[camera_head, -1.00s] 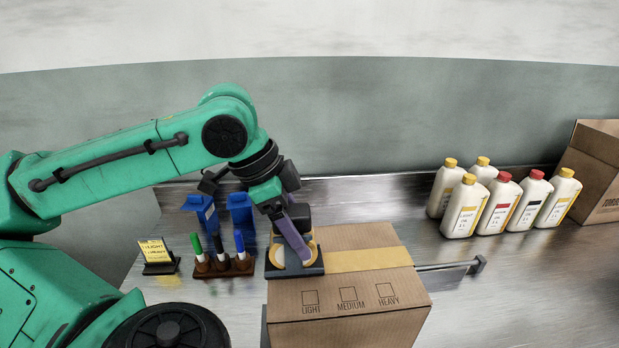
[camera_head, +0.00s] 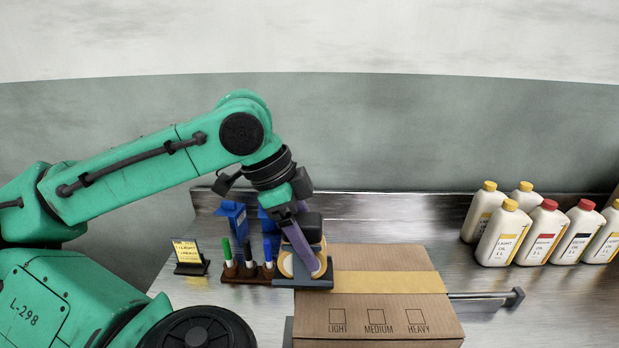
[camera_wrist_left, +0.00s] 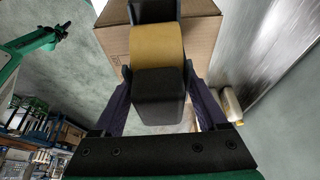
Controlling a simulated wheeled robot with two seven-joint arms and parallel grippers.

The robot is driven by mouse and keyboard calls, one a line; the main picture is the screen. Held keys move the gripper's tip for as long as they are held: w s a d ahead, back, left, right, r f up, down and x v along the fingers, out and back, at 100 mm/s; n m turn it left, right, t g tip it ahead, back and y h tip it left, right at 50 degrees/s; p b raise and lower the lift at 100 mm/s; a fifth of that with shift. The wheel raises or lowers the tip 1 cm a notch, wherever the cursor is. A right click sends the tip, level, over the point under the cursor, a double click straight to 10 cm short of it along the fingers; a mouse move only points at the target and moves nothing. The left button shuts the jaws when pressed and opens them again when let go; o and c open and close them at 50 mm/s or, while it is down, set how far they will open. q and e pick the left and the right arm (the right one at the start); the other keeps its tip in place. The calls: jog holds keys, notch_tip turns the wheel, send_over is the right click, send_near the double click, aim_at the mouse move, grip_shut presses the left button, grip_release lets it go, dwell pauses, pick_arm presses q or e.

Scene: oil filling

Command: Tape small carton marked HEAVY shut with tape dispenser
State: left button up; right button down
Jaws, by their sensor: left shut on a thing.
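The small brown carton (camera_head: 378,303) stands on the metal table, with LIGHT, MEDIUM and HEAVY boxes printed on its side; I can make out no mark in them. A yellow tape strip (camera_head: 388,282) runs along its closed top to the right edge. My left gripper (camera_head: 304,250) is shut on the tape dispenser (camera_head: 314,283), at the carton's left end. In the left wrist view the dispenser's black body (camera_wrist_left: 158,97) sits between the fingers, its yellow tape roll (camera_wrist_left: 157,43) over the carton (camera_wrist_left: 201,38). Whether the dispenser touches the carton is unclear. My right gripper is out of view.
A marker holder (camera_head: 245,274) with several markers, blue items (camera_head: 232,214) and a small yellow sign (camera_head: 187,252) stand left of the carton. Several oil bottles (camera_head: 503,236) stand at the right. A dark metal bar (camera_head: 485,294) extends right from behind the carton.

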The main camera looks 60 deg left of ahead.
aim_at(315, 219)
pick_arm(q)
notch_tip(315, 219, up, 7)
jog(key=p, duration=0.5)
jog(key=shift+f, duration=0.2)
